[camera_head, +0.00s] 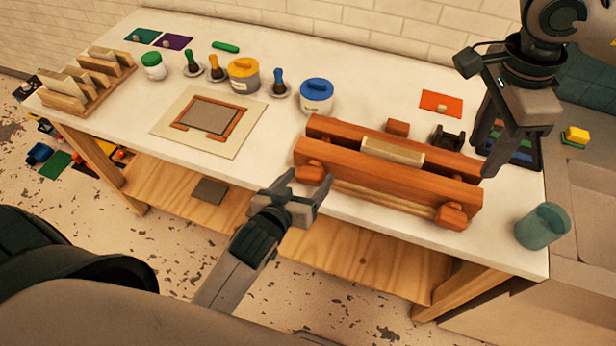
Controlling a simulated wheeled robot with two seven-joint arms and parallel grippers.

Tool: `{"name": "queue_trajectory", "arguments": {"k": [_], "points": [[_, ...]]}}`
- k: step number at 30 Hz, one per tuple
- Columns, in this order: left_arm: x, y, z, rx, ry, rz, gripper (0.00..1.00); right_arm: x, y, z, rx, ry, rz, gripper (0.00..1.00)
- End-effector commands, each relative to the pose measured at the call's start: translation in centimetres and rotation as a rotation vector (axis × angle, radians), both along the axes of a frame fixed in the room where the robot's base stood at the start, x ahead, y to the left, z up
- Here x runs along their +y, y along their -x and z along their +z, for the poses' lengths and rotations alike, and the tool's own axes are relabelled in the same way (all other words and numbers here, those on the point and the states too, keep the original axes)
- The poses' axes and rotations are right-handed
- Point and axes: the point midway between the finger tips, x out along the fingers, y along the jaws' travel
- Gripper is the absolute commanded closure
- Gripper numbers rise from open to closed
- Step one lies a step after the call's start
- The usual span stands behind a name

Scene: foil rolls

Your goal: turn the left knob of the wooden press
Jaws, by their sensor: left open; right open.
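The wooden press (380,188) lies along the front right of the white table, two reddish-brown beams with a pale block (392,151) between them. Its left knob (311,173) sticks out at the left end of the front beam. Its right knob (451,215) sits at the right end of the front. My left gripper (310,184) is open at the table's front edge, its fingers beside the left knob; I cannot tell whether they touch it. My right gripper (487,160) points down, open, above the right end of the press.
A teal cup (542,226) stands at the table's right corner. A framed board (208,120) lies to the left, and a wooden rack (88,82) stands at the far left.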

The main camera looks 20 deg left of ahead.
Motion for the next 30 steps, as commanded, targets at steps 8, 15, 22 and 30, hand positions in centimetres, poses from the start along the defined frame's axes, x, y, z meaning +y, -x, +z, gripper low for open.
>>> {"name": "queue_trajectory", "arguments": {"k": [8,15,22,30], "points": [[-0.06,-0.69,-0.27,0.000,0.000,0.000,0.30,0.00,0.00,0.00,0.000,0.000,0.000,0.58],[-0.05,-0.66,-0.27,0.000,0.000,0.000,0.49,0.00,0.00,0.01,0.000,0.000,0.000,0.58],[-0.05,-0.66,-0.27,0.000,-0.004,0.001,0.71,0.00,0.00,0.00,0.000,0.000,0.000,0.58],[-0.25,-0.67,-0.27,0.002,-0.174,0.001,0.71,0.00,0.00,0.00,0.000,0.000,0.000,0.58]]}}
